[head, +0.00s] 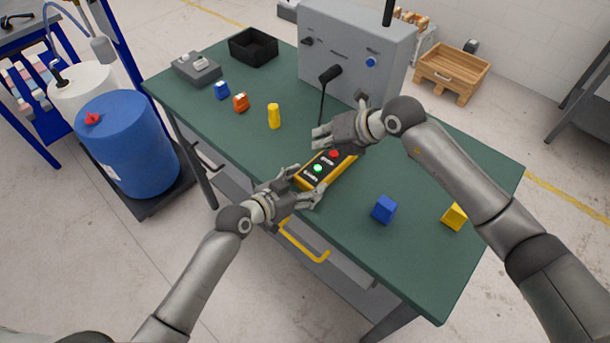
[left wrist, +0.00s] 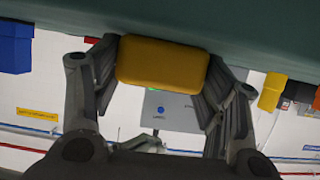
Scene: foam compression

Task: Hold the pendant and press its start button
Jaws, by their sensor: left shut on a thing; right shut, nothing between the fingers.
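The pendant (head: 343,168) is a yellow block with a black face, a green button (head: 317,168) and a red button (head: 334,154). It lies at or just above the green table, near its front edge. My left gripper (head: 306,184) is shut on the pendant's near end. In the left wrist view the yellow pendant end (left wrist: 162,65) sits between both fingers. My right gripper (head: 319,138) is shut and empty, above and beyond the pendant, apart from the green button. Its hand partly overlaps the pendant's far end in the head view.
The green table (head: 420,235) carries a blue cube (head: 384,209) and a yellow cube (head: 454,216) to the right. A yellow cylinder (head: 274,116), orange block (head: 241,102) and blue block (head: 222,90) stand left. A grey control box (head: 345,45) stands at the back.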

